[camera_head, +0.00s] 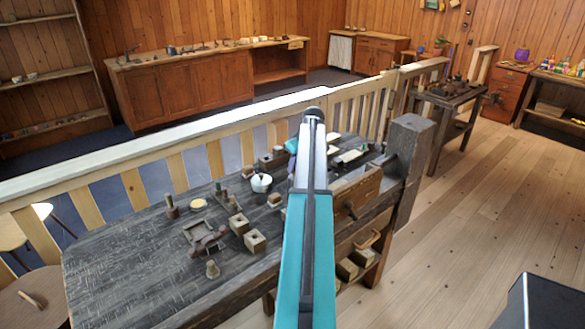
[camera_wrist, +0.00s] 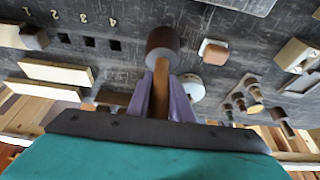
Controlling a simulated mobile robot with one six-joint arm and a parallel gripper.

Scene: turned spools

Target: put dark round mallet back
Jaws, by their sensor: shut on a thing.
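In the wrist view my gripper (camera_wrist: 161,100), with purple fingers, is shut on the wooden handle of the dark round mallet (camera_wrist: 163,46). The mallet's round dark brown head is beyond the fingertips, over the dark bench top (camera_wrist: 235,50). The bench top has a row of square dark holes (camera_wrist: 90,42) beside the numerals 1 to 4. A dark brown piece (camera_wrist: 35,37) stands at the hole by numeral 1. The arm hides most of the mallet there.
In the wrist view two pale wooden strips (camera_wrist: 55,71) lie near the holes, a pale-topped block (camera_wrist: 213,51) right of the mallet head.

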